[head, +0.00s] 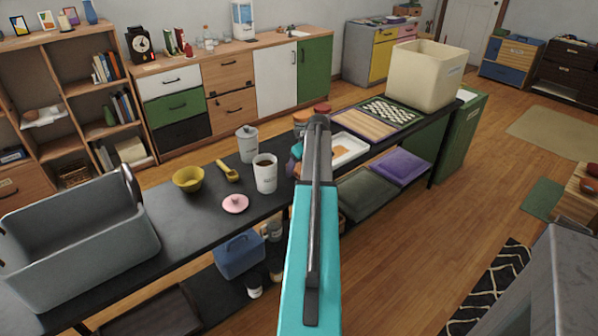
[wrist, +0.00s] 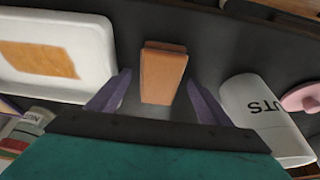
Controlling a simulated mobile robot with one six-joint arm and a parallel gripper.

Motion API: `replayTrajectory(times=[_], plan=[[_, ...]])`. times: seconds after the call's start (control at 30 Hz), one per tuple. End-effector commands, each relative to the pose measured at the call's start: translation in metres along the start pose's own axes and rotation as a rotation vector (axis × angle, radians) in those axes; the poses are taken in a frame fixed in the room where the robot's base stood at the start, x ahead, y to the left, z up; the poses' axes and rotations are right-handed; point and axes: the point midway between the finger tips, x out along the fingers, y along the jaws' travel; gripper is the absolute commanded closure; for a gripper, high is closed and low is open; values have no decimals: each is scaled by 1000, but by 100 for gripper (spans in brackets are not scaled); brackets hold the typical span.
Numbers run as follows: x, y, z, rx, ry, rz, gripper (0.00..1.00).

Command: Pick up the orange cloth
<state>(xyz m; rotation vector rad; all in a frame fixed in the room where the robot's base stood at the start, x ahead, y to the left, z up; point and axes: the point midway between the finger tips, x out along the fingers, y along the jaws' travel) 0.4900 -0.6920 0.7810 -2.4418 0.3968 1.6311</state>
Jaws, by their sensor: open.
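In the wrist view, a flat orange piece (wrist: 40,58), like a cloth, lies in a white tray (wrist: 85,97) at the left. A thicker orange-brown block (wrist: 163,75) with a layered, folded-looking end is on the dark tabletop in the middle; I cannot tell whether it is cloth. My gripper (wrist: 158,88) is open, with its purple fingers on either side of this block and no clear contact. In the head view, the tray (head: 362,143) and flat orange piece (head: 337,153) show just right of my arm, which hides the block and most of the gripper.
A white lettered cup (head: 266,175) stands close to the gripper, with a pink lid (head: 235,204) nearby. A yellow bowl (head: 188,179), grey canister (head: 247,145) and large grey bin (head: 80,235) are left. Boards (head: 363,124) and a cream box (head: 425,77) are at the far right end.

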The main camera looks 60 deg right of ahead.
Motion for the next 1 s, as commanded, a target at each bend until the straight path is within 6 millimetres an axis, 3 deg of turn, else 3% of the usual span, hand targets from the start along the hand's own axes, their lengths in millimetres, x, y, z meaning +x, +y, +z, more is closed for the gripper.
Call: replayTrajectory(times=[0.17,0.43,1.0], plan=[[0,0,0,0,0,0,27],[0,0,0,-1,0,0,71],[-12,-1,-6,-2,1,0,72]])
